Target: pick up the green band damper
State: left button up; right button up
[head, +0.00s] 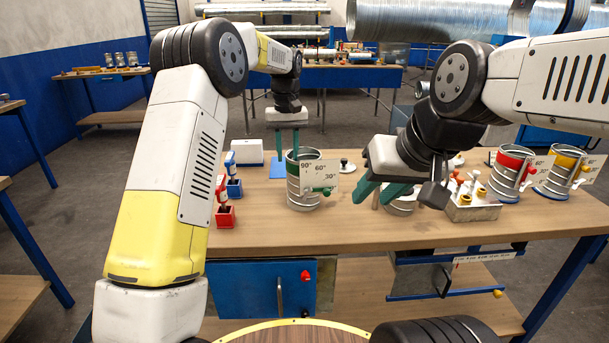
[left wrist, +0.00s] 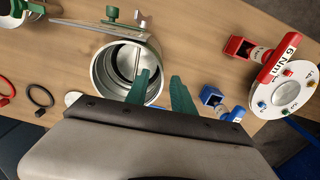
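The green band damper (head: 303,185) stands upright on the workbench, a short metal duct piece with a green band, a green handle and a white angle plate. In the left wrist view I look down into its round opening (left wrist: 112,68). My left gripper (head: 288,150) is open and empty, pointing down at the damper's far rim. In the left wrist view one finger of the left gripper (left wrist: 160,90) overlaps the opening and the other is outside the wall; contact cannot be told. My right gripper (head: 380,194) is open, right of the damper, in front of another metal duct piece (head: 402,208).
A red tool holder (head: 225,217) and a blue one (head: 234,188) stand left of the damper. A red band damper (head: 510,175), a yellow band damper (head: 560,175) and a box of small parts (head: 472,210) stand right. The bench front (head: 340,233) is clear.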

pick_arm(q)
notch_tip(320, 180, down, 5)
jog(key=shift+s+f, duration=0.1)
grip_shut()
dwell(1.5)
